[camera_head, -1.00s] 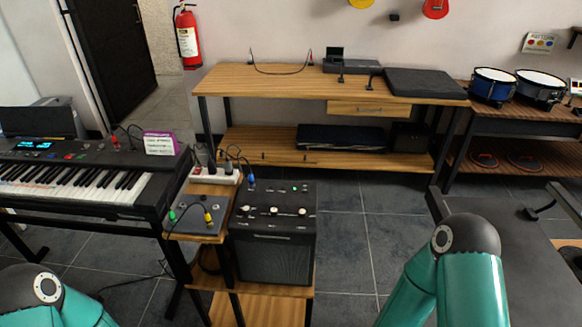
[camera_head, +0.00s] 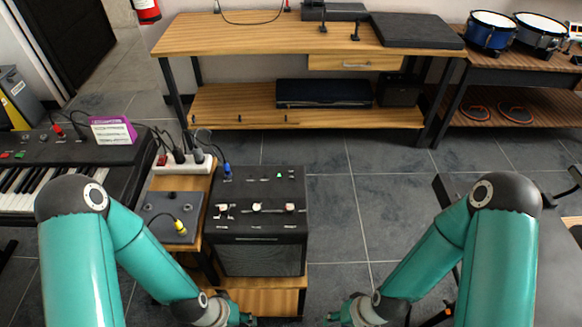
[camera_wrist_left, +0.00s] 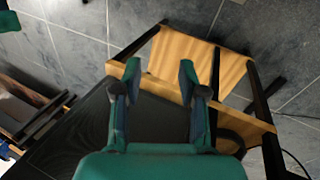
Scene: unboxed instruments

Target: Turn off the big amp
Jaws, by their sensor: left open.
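The big amp (camera_head: 258,248) is a black box with a grille front, standing on a wooden stand. Its top panel carries white knobs (camera_head: 258,208), small switches and a lit green light (camera_head: 279,175). A blue plug sits at its back left corner. My left gripper (camera_head: 243,320) is low in front of the amp, at the bottom edge of the head view. In the left wrist view its two fingers (camera_wrist_left: 159,80) are apart with nothing between them, above the wooden stand and a dark surface. My right gripper (camera_head: 338,318) is at the bottom edge, right of the amp; its fingers are not clear.
A power strip (camera_head: 184,162) with plugs and a grey pedal (camera_head: 170,216) with a yellow plug sit on a side shelf left of the amp. A keyboard (camera_head: 60,165) stands further left. A workbench (camera_head: 240,32) is behind. The floor right of the amp is clear.

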